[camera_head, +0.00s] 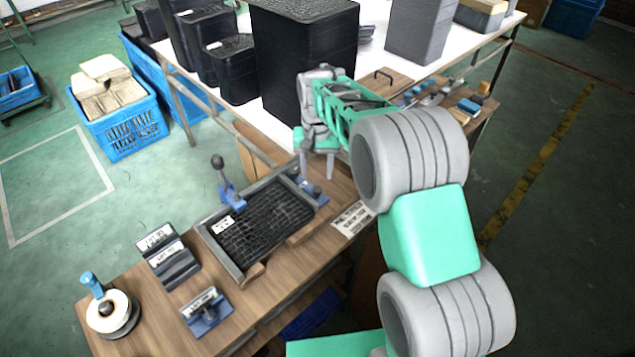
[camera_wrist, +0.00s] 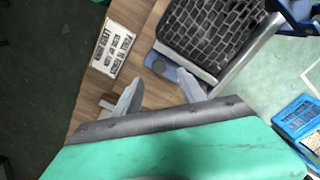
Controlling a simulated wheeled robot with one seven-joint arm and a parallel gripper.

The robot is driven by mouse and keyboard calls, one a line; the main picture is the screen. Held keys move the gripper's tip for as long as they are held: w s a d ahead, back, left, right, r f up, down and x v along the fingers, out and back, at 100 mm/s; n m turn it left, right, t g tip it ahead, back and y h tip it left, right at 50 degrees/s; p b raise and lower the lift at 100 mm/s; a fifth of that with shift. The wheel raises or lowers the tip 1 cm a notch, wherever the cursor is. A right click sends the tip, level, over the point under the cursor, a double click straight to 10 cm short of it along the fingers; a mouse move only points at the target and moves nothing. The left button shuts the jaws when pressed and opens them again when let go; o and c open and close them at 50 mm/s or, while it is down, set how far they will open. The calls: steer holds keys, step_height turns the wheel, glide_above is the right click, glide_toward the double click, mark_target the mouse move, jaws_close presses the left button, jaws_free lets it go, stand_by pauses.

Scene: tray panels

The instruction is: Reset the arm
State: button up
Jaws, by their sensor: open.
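My gripper (camera_head: 318,172) is open and empty above the far right part of the wooden workbench, near the tray's right corner. In the wrist view my gripper (camera_wrist: 160,92) shows two grey fingers spread apart with nothing between them. The dark grid-patterned tray panel (camera_head: 262,222) sits in a grey metal frame on the bench, to the left of my gripper. The tray panel (camera_wrist: 212,30) also shows at the top of the wrist view. A white label card (camera_head: 353,219) with print lies on the bench to the right of the tray.
Blue toggle clamps (camera_head: 229,190) stand at the frame's edge. A label stand (camera_head: 167,254), a small blue holder (camera_head: 206,312) and a tape roll (camera_head: 112,312) are at the bench's near left. Tall black stacks (camera_head: 305,65) stand on the white table behind. A blue crate (camera_head: 122,125) is on the floor.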

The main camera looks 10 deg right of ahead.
steer(key=shift+r, duration=0.85)
